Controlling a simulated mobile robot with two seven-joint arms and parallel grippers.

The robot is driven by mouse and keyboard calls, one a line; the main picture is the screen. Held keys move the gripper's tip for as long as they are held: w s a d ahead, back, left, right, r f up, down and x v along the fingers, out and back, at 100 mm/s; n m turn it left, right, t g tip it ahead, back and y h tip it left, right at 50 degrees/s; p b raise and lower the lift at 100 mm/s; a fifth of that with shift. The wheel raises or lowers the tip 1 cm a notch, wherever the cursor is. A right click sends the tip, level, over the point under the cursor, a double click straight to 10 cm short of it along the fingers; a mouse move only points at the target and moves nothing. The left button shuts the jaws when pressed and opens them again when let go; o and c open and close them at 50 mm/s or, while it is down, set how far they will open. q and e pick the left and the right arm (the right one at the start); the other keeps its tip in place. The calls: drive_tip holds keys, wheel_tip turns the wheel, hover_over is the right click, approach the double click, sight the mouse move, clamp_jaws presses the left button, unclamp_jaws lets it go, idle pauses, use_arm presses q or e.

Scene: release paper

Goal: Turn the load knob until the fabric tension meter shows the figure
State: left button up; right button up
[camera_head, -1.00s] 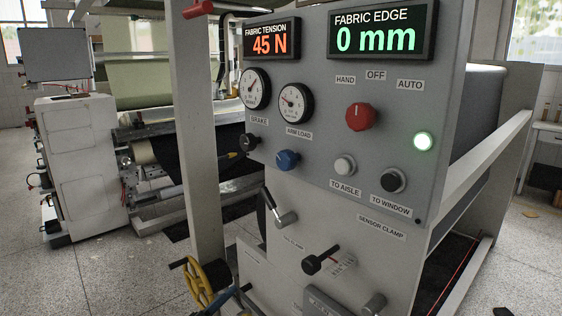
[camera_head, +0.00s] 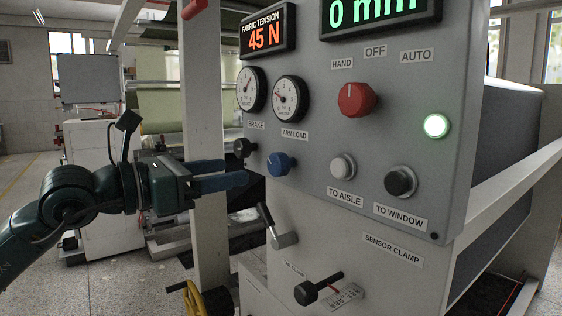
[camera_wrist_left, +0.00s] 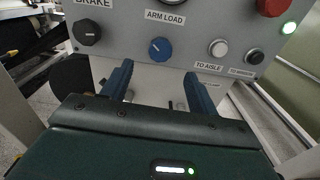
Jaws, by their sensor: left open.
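The blue load knob (camera_head: 281,164) sits under the ARM LOAD label on the grey panel; in the left wrist view it (camera_wrist_left: 160,49) shows above and between my fingers. The fabric tension meter (camera_head: 267,32) reads 45 N in orange. My left gripper (camera_head: 236,174) comes in from the left with its blue fingers pointing at the knob. In the left wrist view its fingers (camera_wrist_left: 157,82) are apart with nothing between them, short of the knob. My right gripper does not show.
The black brake knob (camera_head: 243,147) is just left of the load knob, close to my fingers. A pale upright post (camera_head: 203,100) stands by the gripper. A red selector (camera_head: 357,99), push buttons and a lever (camera_head: 285,240) are also on the machine front.

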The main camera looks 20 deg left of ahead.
sight(273, 163)
use_arm(q)
drive_tip(key=p+x, duration=0.3)
drive_tip(key=x, duration=0.6)
drive_tip(key=shift+w+d+r, duration=0.15)
drive_tip(key=shift+w+d, duration=0.1)
drive_tip(key=shift+d, duration=0.05)
drive_tip(key=shift+w+d, duration=0.45)
drive_tip(key=shift+w, duration=0.05)
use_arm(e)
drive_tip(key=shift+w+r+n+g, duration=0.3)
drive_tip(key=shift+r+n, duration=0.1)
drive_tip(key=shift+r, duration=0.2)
use_arm(q)
drive_tip(key=shift+c, duration=0.2)
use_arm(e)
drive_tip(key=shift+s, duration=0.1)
